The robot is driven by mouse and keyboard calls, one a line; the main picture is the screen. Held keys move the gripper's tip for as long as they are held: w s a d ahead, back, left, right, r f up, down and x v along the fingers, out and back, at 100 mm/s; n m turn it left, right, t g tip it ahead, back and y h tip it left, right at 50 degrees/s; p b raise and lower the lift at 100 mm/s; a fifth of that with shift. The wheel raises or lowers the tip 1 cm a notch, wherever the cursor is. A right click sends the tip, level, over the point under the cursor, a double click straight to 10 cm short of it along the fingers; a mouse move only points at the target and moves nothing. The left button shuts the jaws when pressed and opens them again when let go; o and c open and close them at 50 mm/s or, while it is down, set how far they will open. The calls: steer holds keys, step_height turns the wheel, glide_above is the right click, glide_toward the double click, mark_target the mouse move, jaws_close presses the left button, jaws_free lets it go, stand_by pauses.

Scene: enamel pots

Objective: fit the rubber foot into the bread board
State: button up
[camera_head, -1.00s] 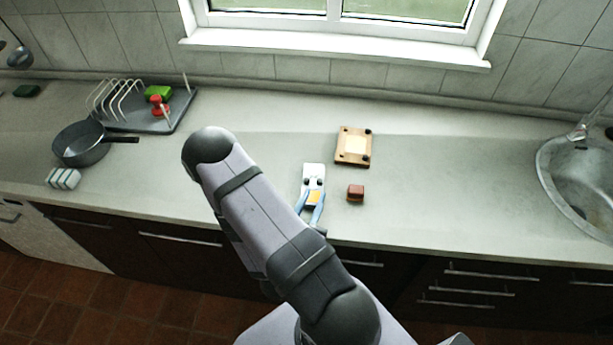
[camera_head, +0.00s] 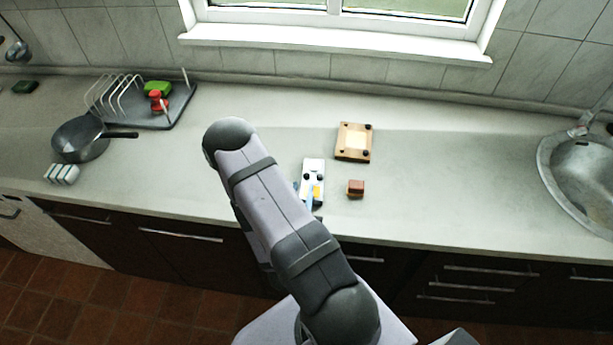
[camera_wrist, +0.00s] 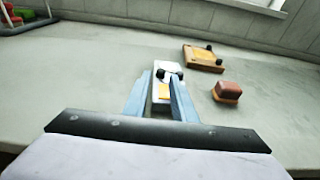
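The bread board (camera_head: 353,127) is a square wooden plate with a pale middle and dark round feet at corners, lying at the back. It also shows in the wrist view (camera_wrist: 203,60). A white holder (camera_head: 312,164) with a yellow-orange patch lies in front of it, with black rubber feet (camera_wrist: 161,74) on it. My gripper (camera_wrist: 160,77) has two blue fingers, spread apart over the near part of the holder, close to the feet. Nothing is clearly gripped between them. In the head view my arm partly hides the fingers.
A red-brown block (camera_head: 356,188) sits right of the holder. A pan (camera_head: 80,140), a grey dish rack (camera_head: 180,108) and a striped block (camera_head: 62,174) are at left. A sink (camera_head: 580,175) is at right. The counter between board and sink is clear.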

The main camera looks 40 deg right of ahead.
mark_target(306, 176)
steer(key=p+x, duration=0.2)
steer(key=x, duration=0.1)
steer(key=shift+w+d, duration=0.1)
steer(key=shift+d, duration=0.25)
steer(key=shift+w+d+f, duration=0.3)
steer(key=shift+w+d, duration=0.1)
steer(key=shift+w, duration=0.05)
jaws_close()
